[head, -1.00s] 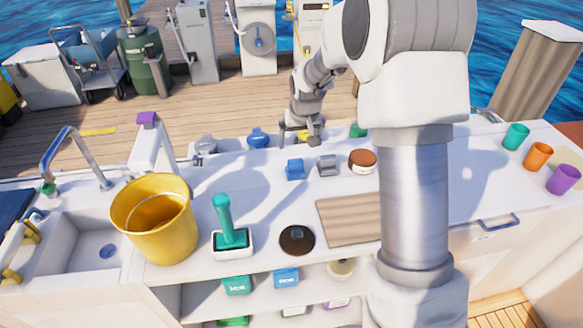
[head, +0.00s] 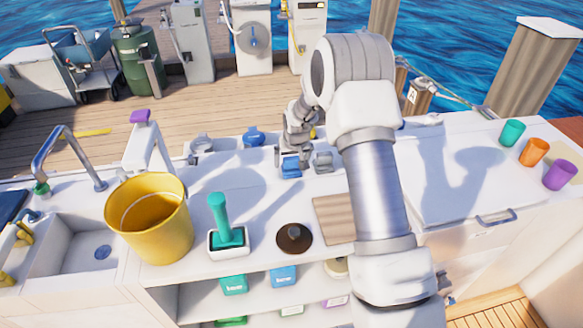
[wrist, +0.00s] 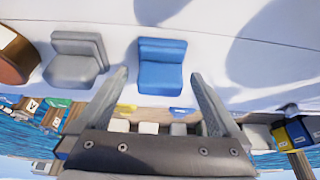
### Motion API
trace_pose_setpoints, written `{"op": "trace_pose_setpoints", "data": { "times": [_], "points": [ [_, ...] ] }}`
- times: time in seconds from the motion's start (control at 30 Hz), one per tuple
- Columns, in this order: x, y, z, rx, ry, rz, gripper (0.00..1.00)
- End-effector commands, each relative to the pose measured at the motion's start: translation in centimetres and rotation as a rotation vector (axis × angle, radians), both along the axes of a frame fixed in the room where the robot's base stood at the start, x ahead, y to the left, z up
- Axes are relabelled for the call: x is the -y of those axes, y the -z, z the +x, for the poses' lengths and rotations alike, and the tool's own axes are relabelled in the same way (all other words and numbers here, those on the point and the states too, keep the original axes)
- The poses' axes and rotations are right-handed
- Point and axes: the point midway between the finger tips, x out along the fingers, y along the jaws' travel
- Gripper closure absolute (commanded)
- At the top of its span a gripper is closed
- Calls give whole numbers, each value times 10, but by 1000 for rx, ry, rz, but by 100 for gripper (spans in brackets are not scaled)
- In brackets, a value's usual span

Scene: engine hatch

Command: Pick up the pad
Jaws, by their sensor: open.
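Two small stepped blocks lie side by side on the white counter; I cannot tell for certain which is the pad. The blue one (head: 290,167) is on the left and the grey one (head: 323,162) on the right in the head view. My gripper (head: 293,154) is low over the counter, right at the blue block. In the wrist view my gripper (wrist: 158,80) is open and empty, with the blue block (wrist: 161,66) just beyond and between its fingertips. The grey block (wrist: 76,58) lies outside the fingers, to the left there.
A brown-topped jar (wrist: 14,55) stands beyond the grey block. A yellow bucket (head: 150,220), a green-handled brush in a holder (head: 226,225), a dark round lid (head: 294,238) and a wooden board (head: 334,218) are nearer. Cups (head: 534,151) stand far right.

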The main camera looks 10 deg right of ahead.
Motion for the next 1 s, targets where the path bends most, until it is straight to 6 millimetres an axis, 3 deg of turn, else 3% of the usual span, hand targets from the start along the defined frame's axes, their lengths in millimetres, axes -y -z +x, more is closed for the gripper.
{"op": "trace_pose_setpoints", "data": {
  "times": [0.33, 0.83, 1.0],
  "points": [
    [0, 8, 4, 1, 0, 0, 0],
    [0, 8, 4, 1, 0, 0, 88],
    [0, 8, 4, 1, 0, 0, 92]
  ]
}}
